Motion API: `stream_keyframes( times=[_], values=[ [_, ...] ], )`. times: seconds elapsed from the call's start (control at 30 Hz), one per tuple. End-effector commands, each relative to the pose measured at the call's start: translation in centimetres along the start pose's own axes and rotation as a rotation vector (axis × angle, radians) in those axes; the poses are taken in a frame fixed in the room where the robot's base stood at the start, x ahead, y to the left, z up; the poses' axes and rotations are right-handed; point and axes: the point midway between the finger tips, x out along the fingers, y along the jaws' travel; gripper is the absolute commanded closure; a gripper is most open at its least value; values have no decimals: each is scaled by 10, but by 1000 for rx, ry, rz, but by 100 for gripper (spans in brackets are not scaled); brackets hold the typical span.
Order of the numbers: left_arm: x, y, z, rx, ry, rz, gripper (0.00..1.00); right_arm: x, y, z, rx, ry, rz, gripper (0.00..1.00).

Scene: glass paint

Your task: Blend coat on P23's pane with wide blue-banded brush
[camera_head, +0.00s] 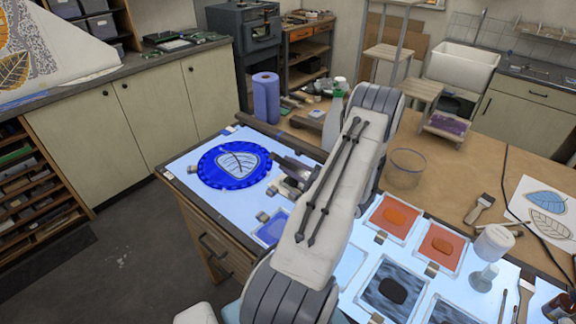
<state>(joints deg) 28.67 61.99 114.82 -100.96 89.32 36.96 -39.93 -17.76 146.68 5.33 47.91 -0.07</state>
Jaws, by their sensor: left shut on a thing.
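My left gripper (290,175) is beside the right edge of a round blue pane (213,178) with a pale leaf in its middle. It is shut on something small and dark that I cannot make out. My own pale arm crosses the middle of the view and hides part of the light table (182,163). Other panes lie on the lit top: two orange ones (393,213) (438,252) and a grey streaked one (371,297) with a dark patch. The labels are too small to read, so I cannot tell which is P23. A wide-headed brush (479,208) lies at the right; its band colour is unclear.
A blue paper roll (266,98), a spray bottle (333,122) and a clear jar (405,167) stand behind the lit top. A white bottle (494,243), several brushes and a leaf drawing (546,212) are at the right. Bare wood lies around the jar.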

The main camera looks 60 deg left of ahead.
Motion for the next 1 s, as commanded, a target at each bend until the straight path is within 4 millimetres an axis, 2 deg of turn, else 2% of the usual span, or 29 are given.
stream_keyframes(
  times=[0.23, 0.47, 0.8, 1.0],
  values=[
    [-20, 0, -2, 0, 2, -1, 100, 6, 0, 0, 0, 0, 0, 24],
    [-27, 0, -2, 1, 2, -1, 100, 6, 0, 0, 0, 0, 0, 24],
    [-52, 0, -1, 1, 3, -2, 100, 11, 1, 1, 0, 0, 0, 24],
    [-58, 0, 0, 1, 2, -1, 100, 12, 1, 1, 0, 0, 0, 24]
  ],
)
